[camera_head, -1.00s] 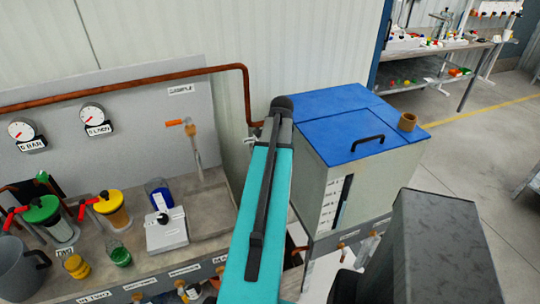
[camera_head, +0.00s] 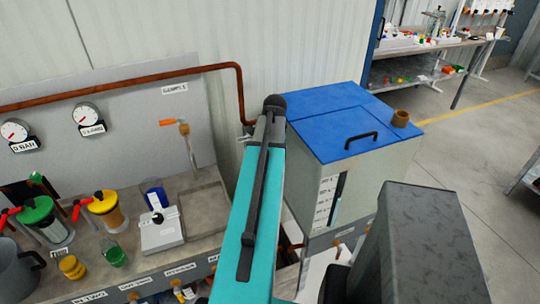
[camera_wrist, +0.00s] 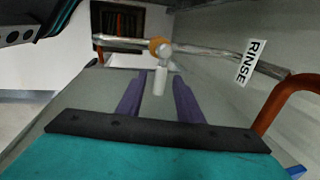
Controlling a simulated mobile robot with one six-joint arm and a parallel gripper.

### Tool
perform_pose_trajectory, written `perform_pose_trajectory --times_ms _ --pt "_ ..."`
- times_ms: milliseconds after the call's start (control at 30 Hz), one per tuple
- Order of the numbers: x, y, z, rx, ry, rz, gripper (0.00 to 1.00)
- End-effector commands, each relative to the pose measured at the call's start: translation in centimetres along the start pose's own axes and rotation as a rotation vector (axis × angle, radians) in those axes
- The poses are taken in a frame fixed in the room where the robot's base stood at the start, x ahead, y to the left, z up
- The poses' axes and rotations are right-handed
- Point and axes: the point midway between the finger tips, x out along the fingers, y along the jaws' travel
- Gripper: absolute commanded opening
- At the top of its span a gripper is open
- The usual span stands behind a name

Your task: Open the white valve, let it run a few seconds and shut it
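In the wrist view a short white valve handle (camera_wrist: 160,80) hangs down from a brass-coloured fitting (camera_wrist: 160,46) on a metal pipe. A RINSE label (camera_wrist: 250,60) is to its right. My gripper (camera_wrist: 158,82) is open, with its two dark purple fingers apart. The white handle appears between the fingertips in the picture; I see no clear contact, and the depth is hard to tell. In the head view my teal arm reaches away from me, and its end hides the gripper and the white valve.
A blue-lidded tank (camera_head: 345,115) stands just right of my arm. To the left are a bench with lidded jars (camera_head: 105,207), a white device (camera_head: 160,230), an orange-handled tap (camera_head: 170,122) and gauges (camera_head: 87,114). A copper pipe (camera_head: 130,80) runs along the back; another (camera_wrist: 290,98) is close at right in the wrist view.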

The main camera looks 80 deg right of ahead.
Motion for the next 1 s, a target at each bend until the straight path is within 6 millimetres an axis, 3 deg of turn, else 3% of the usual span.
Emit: perform_pose_trajectory --times_ms 367,1000 --pt "-0.9 0.0 -0.1 0.0 0.002 -0.001 0.33" --pt "-6.9 -0.1 -0.2 0.001 0.003 -0.003 0.33"
